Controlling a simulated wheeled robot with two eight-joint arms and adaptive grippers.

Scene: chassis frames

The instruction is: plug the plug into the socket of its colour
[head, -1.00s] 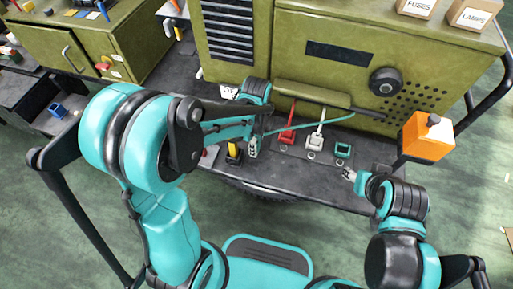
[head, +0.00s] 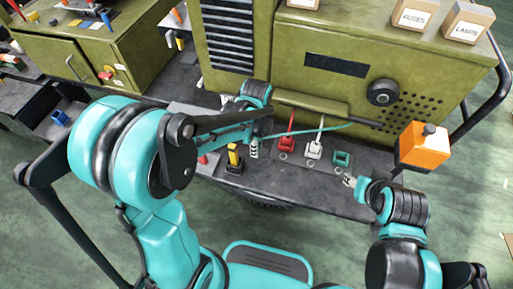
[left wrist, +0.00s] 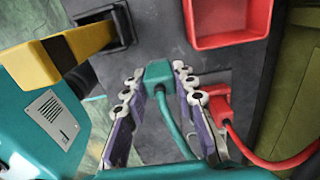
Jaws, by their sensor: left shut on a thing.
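My left gripper (head: 254,150) is shut on the teal plug (left wrist: 158,73), which sits between its fingertips in the left wrist view. A teal cable (head: 318,131) trails from it to the right. In the head view the plug is hidden by the gripper and arm. The teal socket (head: 341,158) is a small square frame on the dark deck, right of the gripper and apart from it; its opening looks empty. My right gripper (head: 348,182) hangs just below and right of that socket; its fingers are too small to read.
An orange box (head: 423,146) is at right. The green cabinet (head: 325,90) rises behind.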

